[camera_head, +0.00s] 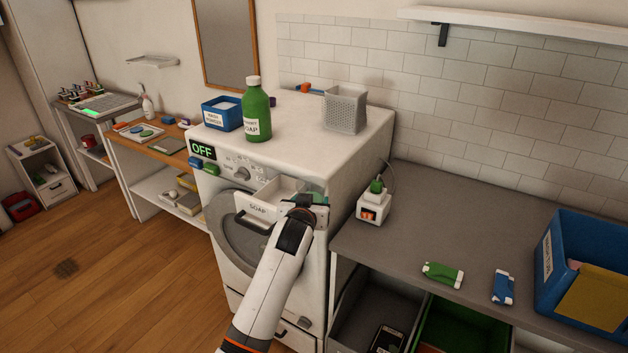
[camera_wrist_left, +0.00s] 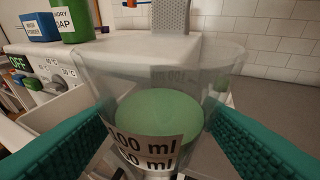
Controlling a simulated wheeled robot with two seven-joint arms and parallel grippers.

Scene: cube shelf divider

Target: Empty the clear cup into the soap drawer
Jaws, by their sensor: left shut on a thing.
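The clear cup (camera_wrist_left: 165,85) is upright between the teal fingers of my left gripper (camera_wrist_left: 160,145), which is shut on it. The cup holds green liquid (camera_wrist_left: 160,112) and bears a 100 ml mark. In the head view my left gripper (camera_head: 308,203) is just right of the soap drawer (camera_head: 257,210), and the cup is mostly hidden there. The drawer is pulled out of the washing machine's front, with its white tray (camera_head: 280,188) showing. In the left wrist view the drawer (camera_wrist_left: 50,112) is left of the cup. My right gripper is not in view.
The washing machine (camera_head: 310,135) reads OFF. On top stand a green soap bottle (camera_head: 257,110), a blue box (camera_head: 222,115) and a grey basket (camera_head: 344,110). A grey counter (camera_head: 450,220) to the right holds a small white dispenser (camera_head: 373,208), two packets and a blue bin (camera_head: 585,260).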

